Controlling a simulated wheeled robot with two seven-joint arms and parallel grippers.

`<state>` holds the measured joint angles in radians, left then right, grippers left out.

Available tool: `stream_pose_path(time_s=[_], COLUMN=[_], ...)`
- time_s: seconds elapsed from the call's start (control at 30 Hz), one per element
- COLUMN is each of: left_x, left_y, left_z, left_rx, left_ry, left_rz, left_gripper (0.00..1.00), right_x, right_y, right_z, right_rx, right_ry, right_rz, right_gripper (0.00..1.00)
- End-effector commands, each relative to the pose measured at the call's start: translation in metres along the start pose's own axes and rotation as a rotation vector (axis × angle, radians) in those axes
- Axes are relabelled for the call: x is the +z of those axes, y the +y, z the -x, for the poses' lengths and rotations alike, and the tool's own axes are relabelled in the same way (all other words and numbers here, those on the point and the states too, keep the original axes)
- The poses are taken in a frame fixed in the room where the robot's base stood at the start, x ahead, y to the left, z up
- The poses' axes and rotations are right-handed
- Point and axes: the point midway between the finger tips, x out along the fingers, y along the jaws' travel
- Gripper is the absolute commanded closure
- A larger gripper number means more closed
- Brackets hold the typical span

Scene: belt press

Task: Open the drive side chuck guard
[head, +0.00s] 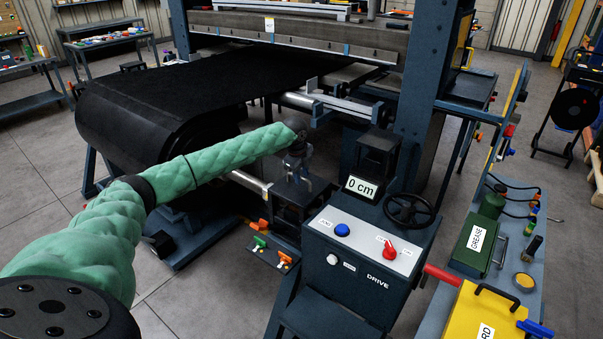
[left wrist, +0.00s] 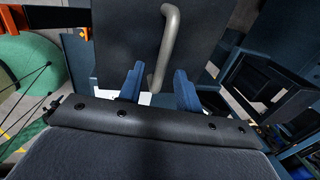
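The chuck guard shows in the left wrist view as a dark flat panel (left wrist: 122,35) with a grey curved bar handle (left wrist: 170,40). My left gripper (left wrist: 158,82) has its two blue fingers apart, one on each side of the handle's lower end, with a gap visible beside the bar. In the head view my left arm reaches in from the left, and the gripper (head: 298,163) is small and dark beside the drive-side stand (head: 300,200). The arm and gripper hide part of that area, and I cannot make out the handle there. My right gripper is not in view.
The drive console (head: 360,255) with a handwheel (head: 409,209) and a 0 cm display (head: 362,188) stands just right of the gripper. A wide black belt roll (head: 150,110) lies behind the arm. A cart with a grease box (head: 474,240) stands at right.

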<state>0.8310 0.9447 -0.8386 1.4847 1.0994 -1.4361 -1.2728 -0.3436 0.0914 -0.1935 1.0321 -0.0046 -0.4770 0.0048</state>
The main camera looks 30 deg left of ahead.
Motion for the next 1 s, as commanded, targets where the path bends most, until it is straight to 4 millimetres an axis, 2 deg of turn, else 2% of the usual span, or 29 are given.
stream_pose_path(time_s=[0.2,0.37,0.67,1.0], left_x=[0.0,0.0,0.0,-0.001], left_y=[0.0,0.0,-0.001,-0.015], left_z=[0.0,0.0,0.001,0.007], left_rx=[0.0,0.0,0.0,-0.003], left_ry=[0.0,0.0,0.001,0.002], left_rz=[0.0,0.0,0.0,0.0], left_gripper=[0.68,0.99,1.0,1.0], right_x=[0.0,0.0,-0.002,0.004], right_y=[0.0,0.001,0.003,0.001], right_z=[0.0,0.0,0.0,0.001], right_rx=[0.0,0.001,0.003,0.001], right_ry=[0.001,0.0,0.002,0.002], right_rz=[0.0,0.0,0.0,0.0], right_gripper=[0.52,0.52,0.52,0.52])
